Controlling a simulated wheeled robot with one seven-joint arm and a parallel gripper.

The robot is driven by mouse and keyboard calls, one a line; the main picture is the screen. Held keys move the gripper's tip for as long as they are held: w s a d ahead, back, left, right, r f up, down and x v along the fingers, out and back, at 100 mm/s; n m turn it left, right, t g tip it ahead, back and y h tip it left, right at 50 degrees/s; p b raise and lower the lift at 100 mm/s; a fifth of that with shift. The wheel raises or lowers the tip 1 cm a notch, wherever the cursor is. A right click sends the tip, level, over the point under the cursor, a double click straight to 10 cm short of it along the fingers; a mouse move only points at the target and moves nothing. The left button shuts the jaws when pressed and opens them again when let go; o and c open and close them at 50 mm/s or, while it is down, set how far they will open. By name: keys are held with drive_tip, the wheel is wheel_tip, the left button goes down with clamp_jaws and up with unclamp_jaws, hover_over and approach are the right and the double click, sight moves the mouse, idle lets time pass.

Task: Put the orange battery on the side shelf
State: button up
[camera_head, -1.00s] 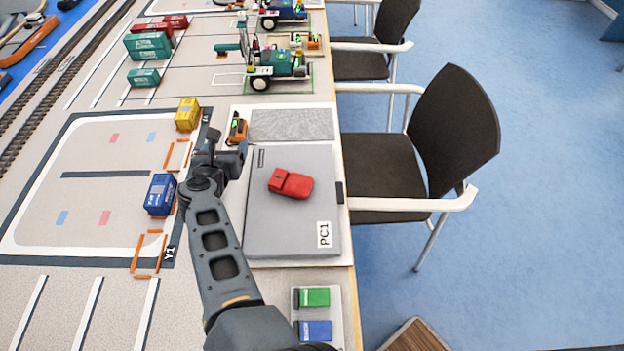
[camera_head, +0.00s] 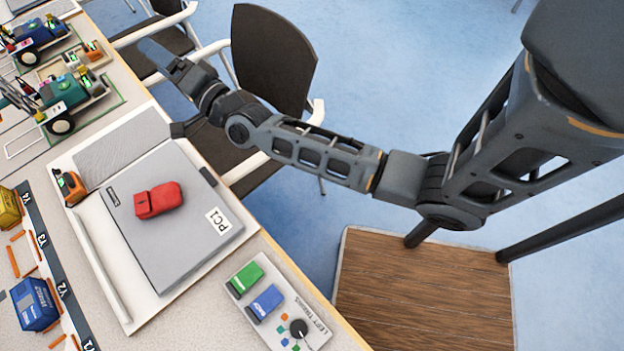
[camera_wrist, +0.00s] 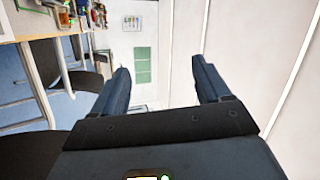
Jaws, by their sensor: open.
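An orange battery (camera_head: 70,187) with a green light stands at the left of the grey laptop, on the white panel. A similar small orange block (camera_head: 93,49) with green sits further back by the green vehicle. My gripper (camera_head: 163,92) is beyond the laptop, above the chair side of the table edge, well apart from the orange battery. The wrist view shows its two fingers (camera_wrist: 160,68) spread with nothing between them. A brown wood-topped surface (camera_head: 420,290) lies low at the right of the table; I cannot tell whether it is the side shelf.
The grey laptop (camera_head: 165,215) carries a red block (camera_head: 158,200). A panel with green (camera_head: 246,278) and blue (camera_head: 265,302) blocks and a knob lies near the table edge. A dark chair (camera_head: 272,60) stands beneath my arm. Yellow and blue containers stand at left.

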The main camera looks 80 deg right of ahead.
drive_tip(key=s+a+n+g+y, duration=0.1)
drive_tip(key=s+a+n, duration=0.3)
drive_tip(key=s, duration=0.5)
drive_tip(key=s+a+f+n+g+y, duration=0.1)
drive_tip(key=s+a+n+y, duration=0.3)
drive_tip(key=s+n, duration=0.3)
drive_tip(key=s+a+f+n+g+y, duration=0.1)
drive_tip(key=s+a+n, duration=0.4)
drive_tip(key=s, duration=0.8)
drive_tip(key=shift+s+a+n+g+y, duration=0.2)
drive_tip(key=shift+a+n+g+y, duration=0.15)
drive_tip(key=shift+a+y, duration=0.45)
drive_tip(key=s+a+r, duration=0.1)
drive_tip(key=s+a, duration=0.1)
drive_tip(key=s+a+r+n+g, duration=0.1)
drive_tip(key=s+a, duration=0.1)
drive_tip(key=s+a+r+n, duration=0.1)
drive_tip(key=s+a, duration=0.1)
drive_tip(key=s, duration=0.1)
drive_tip(key=shift+s+a+r+g, duration=0.15)
drive_tip(key=shift+r+g, duration=0.1)
drive_tip(key=shift+r, duration=0.15)
drive_tip(key=shift+o, duration=1.1)
drive_tip(key=shift+s+a+r, duration=0.15)
drive_tip(key=shift+a+r, duration=0.1)
